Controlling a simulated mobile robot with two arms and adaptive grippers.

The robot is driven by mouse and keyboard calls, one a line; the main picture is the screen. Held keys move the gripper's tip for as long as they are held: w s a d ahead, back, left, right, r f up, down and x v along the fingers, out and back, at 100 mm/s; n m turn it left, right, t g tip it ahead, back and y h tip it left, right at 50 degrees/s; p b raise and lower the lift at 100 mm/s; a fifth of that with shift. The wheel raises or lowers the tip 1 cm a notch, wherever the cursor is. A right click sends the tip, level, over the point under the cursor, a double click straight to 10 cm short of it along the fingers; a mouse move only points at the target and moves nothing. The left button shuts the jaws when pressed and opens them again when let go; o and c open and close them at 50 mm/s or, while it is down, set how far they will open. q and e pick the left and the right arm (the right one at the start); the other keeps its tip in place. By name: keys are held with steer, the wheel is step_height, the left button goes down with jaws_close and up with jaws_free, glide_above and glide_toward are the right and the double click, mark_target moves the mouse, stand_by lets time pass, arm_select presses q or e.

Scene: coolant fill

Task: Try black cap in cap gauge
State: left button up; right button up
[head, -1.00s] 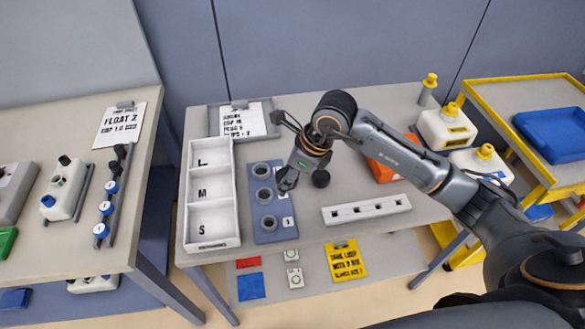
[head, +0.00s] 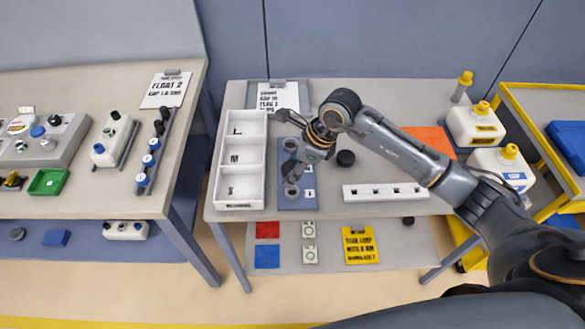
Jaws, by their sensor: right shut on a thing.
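The cap gauge (head: 311,203) is a blue-grey plate with a column of round holes, lying on the middle table. My right gripper (head: 292,171) is over the gauge around its middle hole, pointing down. It is shut on a small dark thing, apparently the black cap, mostly hidden by the fingers. I cannot tell whether the cap is in the hole or above it. A separate black round piece (head: 345,158) lies on the table just right of the gripper. My left gripper is not in view.
A white tray (head: 239,204) marked L, M, S stands left of the gauge. A white strip with holes (head: 385,192) lies to the right. An orange thing (head: 432,141) and yellow-capped white bottles (head: 474,124) stand further right. A clipboard (head: 278,97) is behind.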

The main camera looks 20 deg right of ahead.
mark_target(287, 190)
steer(key=shift+f+b, duration=0.3)
steer(key=shift+f, duration=0.3)
steer(key=shift+f+b, duration=0.35)
steer(key=shift+f, duration=0.05)
steer(key=shift+f+b, duration=0.8)
steer(key=shift+f, duration=0.05)
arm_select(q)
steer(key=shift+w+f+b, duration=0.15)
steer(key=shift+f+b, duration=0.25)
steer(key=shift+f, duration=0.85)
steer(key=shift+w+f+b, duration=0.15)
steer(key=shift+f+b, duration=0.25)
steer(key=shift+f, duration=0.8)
arm_select(e)
steer(key=shift+f, duration=0.9)
arm_select(q)
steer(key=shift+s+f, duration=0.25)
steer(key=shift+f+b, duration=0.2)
steer(key=shift+b, duration=0.2)
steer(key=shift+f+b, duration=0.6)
arm_select(e)
steer(key=shift+f, duration=0.6)
steer(key=o, duration=1)
